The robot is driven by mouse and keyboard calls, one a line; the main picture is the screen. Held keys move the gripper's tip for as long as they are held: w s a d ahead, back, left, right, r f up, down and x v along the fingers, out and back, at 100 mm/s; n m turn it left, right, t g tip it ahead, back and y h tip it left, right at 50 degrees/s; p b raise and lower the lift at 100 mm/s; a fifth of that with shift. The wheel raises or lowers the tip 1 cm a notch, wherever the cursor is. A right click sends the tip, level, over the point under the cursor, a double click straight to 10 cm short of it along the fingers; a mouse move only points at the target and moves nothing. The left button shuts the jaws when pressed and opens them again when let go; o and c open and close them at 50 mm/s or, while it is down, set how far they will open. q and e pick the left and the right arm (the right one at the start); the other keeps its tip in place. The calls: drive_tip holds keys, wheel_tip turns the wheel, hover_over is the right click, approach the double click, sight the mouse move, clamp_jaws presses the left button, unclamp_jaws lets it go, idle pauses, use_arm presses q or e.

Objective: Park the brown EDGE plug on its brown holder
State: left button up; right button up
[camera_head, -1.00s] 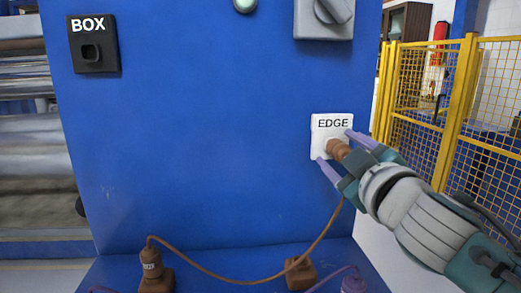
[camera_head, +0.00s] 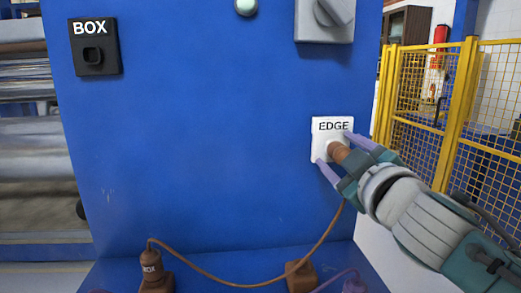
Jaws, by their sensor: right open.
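The brown EDGE plug (camera_head: 339,151) sits at the white EDGE socket (camera_head: 325,127) on the blue panel, with its brown cable (camera_head: 325,235) hanging down from it. My right gripper (camera_head: 334,147) is open, its two purple fingers on either side of the plug; I cannot tell whether they touch it. A brown holder (camera_head: 301,276) with nothing seen standing in it is on the blue ledge at the bottom. Another brown plug (camera_head: 151,268), marked BOX, stands upright in a brown holder (camera_head: 157,286) further left. My left gripper is not in view.
A black BOX socket (camera_head: 95,47) is at the panel's upper left, and a grey rotary switch (camera_head: 325,20) at upper right. The brown cable loops over the blue ledge (camera_head: 225,264). A yellow fence (camera_head: 458,110) stands to the right.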

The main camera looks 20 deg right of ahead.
drive_tip(key=shift+c, duration=0.4)
clamp_jaws()
idle(0.4)
drive_tip(key=o, duration=0.6)
unclamp_jaws()
drive_tip(key=shift+c, duration=0.2)
drive_tip(key=v, duration=1)
